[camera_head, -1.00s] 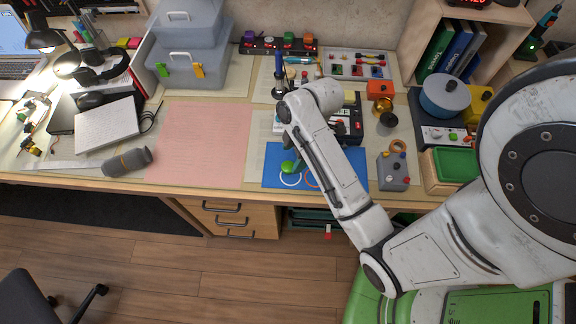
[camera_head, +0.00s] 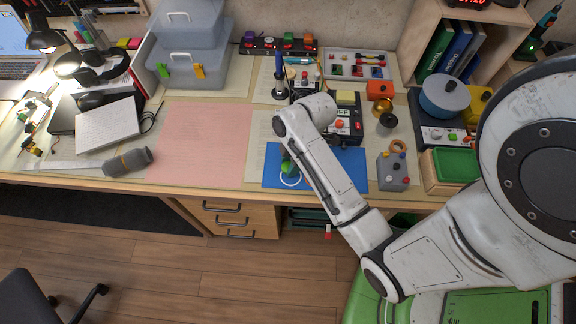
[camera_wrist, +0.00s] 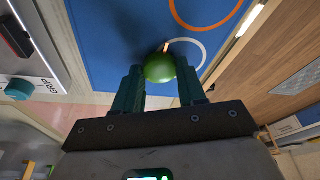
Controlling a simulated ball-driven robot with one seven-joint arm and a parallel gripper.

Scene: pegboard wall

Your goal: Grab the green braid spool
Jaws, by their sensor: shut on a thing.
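The green braid spool (camera_wrist: 159,67) shows as a rounded green shape between the teal fingertips in the wrist view. In the head view the spool (camera_head: 287,168) is a small green patch over the blue mat (camera_head: 342,180), by the white ring. My gripper (camera_wrist: 160,80) is shut on the spool, with one finger on either side. The gripper is mostly hidden behind my forearm in the head view. I cannot tell whether the spool touches the mat.
A grey box with knobs (camera_head: 393,173) stands right of the mat, beside a tan tape roll (camera_head: 398,146). A black device with a red button (camera_head: 345,128) lies behind my arm. The pink sheet (camera_head: 203,143) to the left is clear.

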